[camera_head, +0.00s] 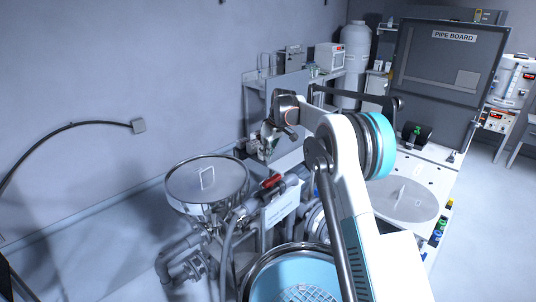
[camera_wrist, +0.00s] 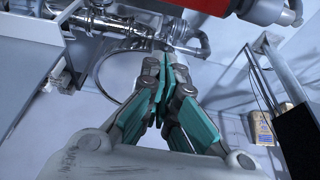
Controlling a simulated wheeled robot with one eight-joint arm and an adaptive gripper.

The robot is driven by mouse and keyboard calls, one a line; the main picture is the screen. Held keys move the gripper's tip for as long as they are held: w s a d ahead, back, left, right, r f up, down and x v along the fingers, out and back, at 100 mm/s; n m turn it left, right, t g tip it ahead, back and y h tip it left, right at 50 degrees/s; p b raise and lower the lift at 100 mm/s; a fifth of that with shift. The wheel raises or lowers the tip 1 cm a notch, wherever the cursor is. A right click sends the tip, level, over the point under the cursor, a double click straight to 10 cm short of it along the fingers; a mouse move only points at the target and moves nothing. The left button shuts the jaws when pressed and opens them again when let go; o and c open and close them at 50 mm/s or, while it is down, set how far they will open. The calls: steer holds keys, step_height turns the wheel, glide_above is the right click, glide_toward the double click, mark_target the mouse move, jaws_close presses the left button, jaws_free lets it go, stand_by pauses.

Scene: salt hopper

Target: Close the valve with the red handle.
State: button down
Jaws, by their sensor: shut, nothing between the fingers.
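The red handle (camera_head: 271,181) shows small in the head view, on the grey pipework to the right of the lidded hopper (camera_head: 207,182). A large red part (camera_wrist: 205,4) crosses the top edge of the wrist view, cut off by the frame; I cannot tell for sure that it is the same handle. My gripper (camera_head: 265,148) is above and behind the red handle in the head view, apart from it. In the wrist view my gripper's (camera_wrist: 166,45) teal-padded fingers are together and hold nothing. The valve's inner position cannot be seen.
A white sign (camera_head: 280,205) hangs just below the red handle. A round blue-lined vessel (camera_head: 262,262) stands in front. A pipe board (camera_head: 452,65) and a white worktop (camera_head: 428,172) are at the right. Metal pipes (camera_wrist: 110,22) run across the upper left of the wrist view.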

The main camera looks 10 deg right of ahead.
mark_target(272, 180)
step_height(272, 180, down, 7)
steer(key=s+p, duration=0.1)
steer(key=shift+s+d, duration=0.15)
steer(key=shift+d, duration=0.3)
